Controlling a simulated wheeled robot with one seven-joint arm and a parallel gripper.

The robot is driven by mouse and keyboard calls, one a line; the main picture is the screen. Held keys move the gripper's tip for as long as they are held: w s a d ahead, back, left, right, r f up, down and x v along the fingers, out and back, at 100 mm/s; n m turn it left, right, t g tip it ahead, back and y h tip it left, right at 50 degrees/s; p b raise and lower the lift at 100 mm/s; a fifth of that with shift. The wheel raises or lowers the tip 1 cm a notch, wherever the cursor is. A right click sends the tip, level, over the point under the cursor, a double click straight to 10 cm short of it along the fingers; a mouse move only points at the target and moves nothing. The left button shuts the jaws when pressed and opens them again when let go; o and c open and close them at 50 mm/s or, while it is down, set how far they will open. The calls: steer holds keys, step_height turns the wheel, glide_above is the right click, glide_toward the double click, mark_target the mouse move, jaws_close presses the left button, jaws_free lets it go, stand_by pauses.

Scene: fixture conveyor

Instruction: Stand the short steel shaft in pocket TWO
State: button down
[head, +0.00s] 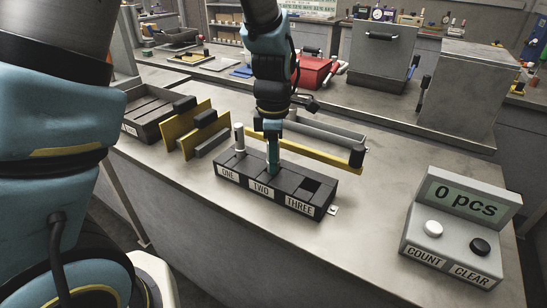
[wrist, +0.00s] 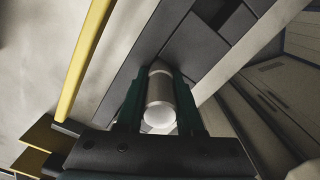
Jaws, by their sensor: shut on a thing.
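The dark fixture block (head: 275,192) has pockets labelled ONE, TWO and THREE. A light steel shaft (head: 239,138) stands upright in pocket ONE. My gripper (head: 272,167) points down at pocket TWO, its green fingers just at the block's top. In the wrist view my gripper (wrist: 160,88) is shut on a short steel shaft (wrist: 159,103), pale end toward the camera. The shaft's far end is at the block, and I cannot tell how deep it sits in pocket TWO. In the head view the fingers hide this shaft. Pocket THREE (head: 312,186) looks empty.
A yellow bar (head: 320,155) with a black end runs behind the block. Yellow plates with black grips (head: 187,140) and a grey divided tray (head: 150,115) stand left. A counter box (head: 455,222) reading "0 pcs" is at right.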

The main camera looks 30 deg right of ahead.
steer(key=shift+f, duration=0.1)
steer(key=shift+c, duration=2.3)
jaws_free()
